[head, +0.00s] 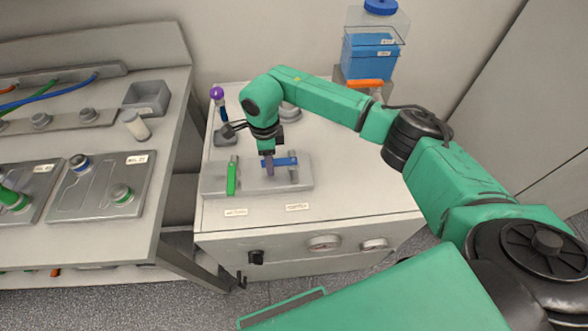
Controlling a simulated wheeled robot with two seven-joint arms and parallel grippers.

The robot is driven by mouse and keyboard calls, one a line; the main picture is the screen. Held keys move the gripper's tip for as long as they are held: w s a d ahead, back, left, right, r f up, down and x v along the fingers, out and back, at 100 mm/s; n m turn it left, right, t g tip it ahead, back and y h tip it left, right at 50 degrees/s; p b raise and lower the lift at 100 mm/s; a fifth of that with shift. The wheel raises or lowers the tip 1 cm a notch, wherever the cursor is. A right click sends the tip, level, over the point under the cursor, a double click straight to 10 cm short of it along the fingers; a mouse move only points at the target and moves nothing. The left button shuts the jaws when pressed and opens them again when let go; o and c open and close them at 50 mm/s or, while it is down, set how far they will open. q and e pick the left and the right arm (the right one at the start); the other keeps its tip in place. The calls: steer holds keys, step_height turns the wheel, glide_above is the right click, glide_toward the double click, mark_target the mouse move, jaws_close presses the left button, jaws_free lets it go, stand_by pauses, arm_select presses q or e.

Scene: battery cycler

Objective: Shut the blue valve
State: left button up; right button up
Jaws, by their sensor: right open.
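The blue valve handle (283,161) sits on a grey manifold block (215,186) on top of the white cabinet. The handle lies crosswise in the picture, pointing to the right. My right gripper (268,168) reaches down over the block, with its fingers at the left end of the blue handle. It is open; whether the fingers touch the handle cannot be told. A green valve handle (232,178) stands on the same block to the left and points along the depth of the picture. My left gripper does not show.
A purple-topped lever (217,94) stands behind the block at left. A blue liquid container (369,62) with an orange valve (364,83) stands at the back right. A bench with trays (101,186) is at left. The cabinet top (350,190) right of the block is clear.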

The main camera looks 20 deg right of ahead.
steer(key=r+p, duration=0.4)
steer(key=r, duration=0.4)
steer(key=shift+w+r, duration=0.1)
steer(key=shift+w, duration=0.1)
